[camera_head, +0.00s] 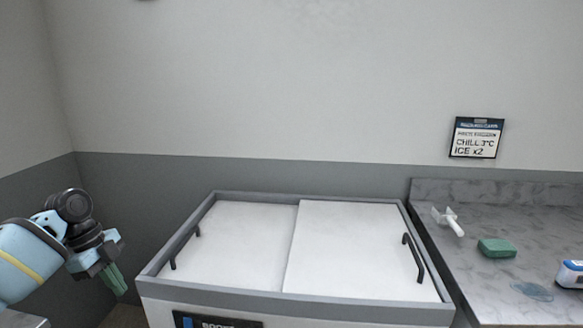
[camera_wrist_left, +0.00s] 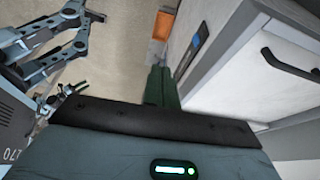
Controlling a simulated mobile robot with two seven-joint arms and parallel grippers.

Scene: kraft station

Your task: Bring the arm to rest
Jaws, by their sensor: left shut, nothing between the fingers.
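My left gripper (camera_head: 118,281) is at the left of the head view, with its green fingers pointing down and to the right. The fingers are shut and empty. They stand to the left of the white chest with sliding lids (camera_head: 240,245), apart from it. In the left wrist view the gripper (camera_wrist_left: 158,75) shows its green fingers together, over the floor beside the chest's side. My right gripper is in neither view.
Both chest lids look closed; each has a dark handle. A marble counter (camera_head: 500,285) at the right holds a green sponge (camera_head: 497,248), a white tap-like piece (camera_head: 449,221) and a white-and-blue device (camera_head: 571,274). A sign (camera_head: 476,138) hangs above. An orange object (camera_wrist_left: 163,25) is on the floor.

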